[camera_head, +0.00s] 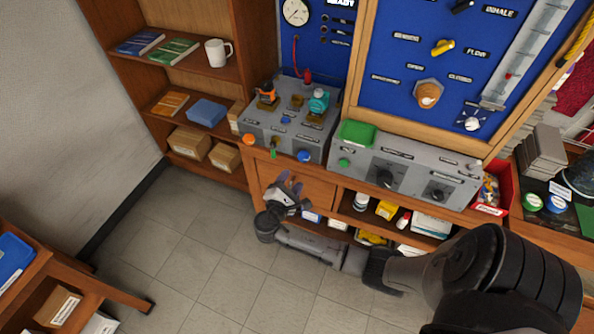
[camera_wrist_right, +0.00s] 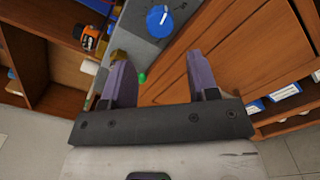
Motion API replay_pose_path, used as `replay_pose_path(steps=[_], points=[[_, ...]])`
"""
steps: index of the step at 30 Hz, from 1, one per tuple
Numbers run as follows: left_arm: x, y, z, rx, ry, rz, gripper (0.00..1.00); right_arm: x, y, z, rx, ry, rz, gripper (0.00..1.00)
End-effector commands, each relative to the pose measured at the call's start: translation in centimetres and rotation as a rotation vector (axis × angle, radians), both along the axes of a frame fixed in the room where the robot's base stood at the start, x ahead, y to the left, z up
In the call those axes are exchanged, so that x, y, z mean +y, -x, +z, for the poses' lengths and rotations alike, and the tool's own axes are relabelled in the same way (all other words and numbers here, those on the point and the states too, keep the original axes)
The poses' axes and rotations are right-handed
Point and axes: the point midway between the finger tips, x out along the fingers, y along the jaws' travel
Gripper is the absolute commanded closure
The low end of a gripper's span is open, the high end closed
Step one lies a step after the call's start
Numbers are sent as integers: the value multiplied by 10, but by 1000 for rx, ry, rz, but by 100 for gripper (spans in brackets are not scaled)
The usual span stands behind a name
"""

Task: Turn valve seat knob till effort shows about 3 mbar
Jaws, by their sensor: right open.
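A grey test box (camera_head: 278,140) stands on the bench in the head view. Its sloped front carries an orange knob (camera_head: 249,139), a green lever (camera_head: 273,152) and a blue knob (camera_head: 304,156). I cannot read which is the valve seat knob. My right gripper (camera_head: 290,180) is open and empty in front of the drawer, below the blue knob and apart from it. In the right wrist view, the blue knob (camera_wrist_right: 159,21) lies beyond the gap between the open purple fingers (camera_wrist_right: 158,66). A round dial gauge (camera_head: 296,11) is on the blue panel; its reading is too small to tell. My left gripper is out of view.
A second grey box (camera_head: 405,175) with black knobs stands to the right. A green block (camera_head: 357,133) sits on it. Bottles and boxes fill the shelf below. A bookcase with a white mug (camera_head: 218,52) stands to the left. The floor in front is clear.

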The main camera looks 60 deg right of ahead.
Motion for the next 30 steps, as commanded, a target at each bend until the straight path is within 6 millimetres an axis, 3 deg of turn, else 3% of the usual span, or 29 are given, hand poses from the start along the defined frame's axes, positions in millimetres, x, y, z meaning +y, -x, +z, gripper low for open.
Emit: replay_pose_path(steps=[3, 10, 30], points=[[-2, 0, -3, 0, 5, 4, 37, 18, 3, -1, -2, -2, 1, 46], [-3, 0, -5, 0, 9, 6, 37, 36, 6, 0, -1, -1, -1, 46], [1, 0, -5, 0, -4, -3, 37, 39, 6, 0, -1, 0, 0, 46]])
